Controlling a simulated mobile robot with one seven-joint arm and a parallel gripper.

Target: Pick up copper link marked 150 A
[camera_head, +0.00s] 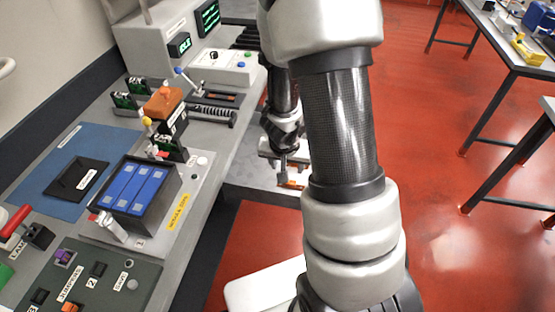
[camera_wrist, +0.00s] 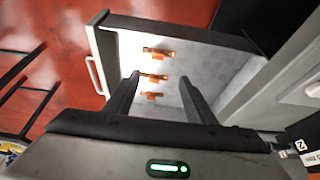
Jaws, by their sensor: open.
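Three small copper-orange links lie in a row in an open pale drawer (camera_wrist: 215,68) in the wrist view: a far one (camera_wrist: 158,53), a middle one (camera_wrist: 155,77) and a near one (camera_wrist: 152,96). Their markings are too small to read, so I cannot tell which is 150 A. My gripper (camera_wrist: 159,82) is open and empty, its two dark fingers reaching over the drawer on either side of the row's near part. In the head view my gripper (camera_head: 284,172) is small and partly hidden by my arm, above the drawer, where some orange (camera_head: 293,182) shows.
The drawer has a handle (camera_wrist: 96,76) on its front, over red floor. The grey bench (camera_head: 215,150) beside it carries a blue battery tray (camera_head: 150,215), a dark panel (camera_head: 100,275) and a control box (camera_head: 222,65). Other tables (camera_head: 500,50) stand far right.

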